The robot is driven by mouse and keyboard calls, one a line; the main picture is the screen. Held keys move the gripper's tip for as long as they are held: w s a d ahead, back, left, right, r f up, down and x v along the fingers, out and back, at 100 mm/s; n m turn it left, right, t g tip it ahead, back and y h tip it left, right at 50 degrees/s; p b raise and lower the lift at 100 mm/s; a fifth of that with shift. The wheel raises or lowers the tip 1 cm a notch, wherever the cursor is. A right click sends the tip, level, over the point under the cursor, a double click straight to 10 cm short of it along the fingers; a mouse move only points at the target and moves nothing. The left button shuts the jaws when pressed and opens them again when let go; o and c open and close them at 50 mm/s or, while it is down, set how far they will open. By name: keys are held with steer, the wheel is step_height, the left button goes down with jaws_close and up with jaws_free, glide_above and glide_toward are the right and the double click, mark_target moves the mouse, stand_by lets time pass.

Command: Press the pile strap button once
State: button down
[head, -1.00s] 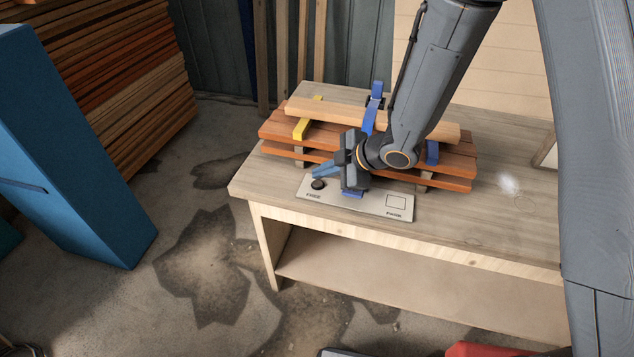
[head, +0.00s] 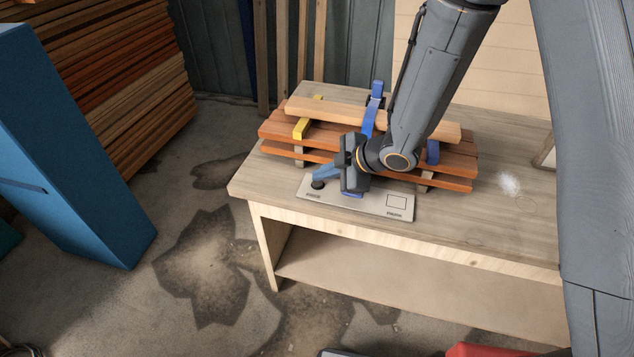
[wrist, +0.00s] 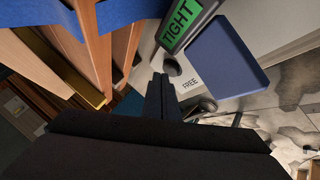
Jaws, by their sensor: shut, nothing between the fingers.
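A pale panel (head: 380,204) lies at the bench's front edge, with a "FREE" label on the left and a square mark on the right. A round black button (head: 317,184) stands above the "FREE" label; it also shows in the wrist view (wrist: 172,66). My gripper (head: 318,177) is shut and empty, its fingertips right by the button; in the wrist view the fingertips (wrist: 160,77) are beside it. I cannot tell if they touch. A green "TIGHT" display (wrist: 180,22) shows in the wrist view beside a blue block (wrist: 226,58). My gripper hides the panel's middle in the head view.
A pile of reddish boards (head: 280,132) lies behind the panel, with a blue strap (head: 373,105) and a yellow piece (head: 302,129) on it. A tall blue cabinet (head: 70,150) stands at the left.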

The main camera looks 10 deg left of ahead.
mark_target(322, 184)
steer(key=shift+f+b, duration=0.3)
steer(key=shift+f, duration=0.15)
stand_by(0.5)
steer(key=shift+r, duration=0.1)
steer(key=shift+r+p, duration=0.8)
step_height(322, 184, up, 5)
steer(key=p, duration=0.4)
steer(key=shift+p, duration=0.3)
stand_by(0.6)
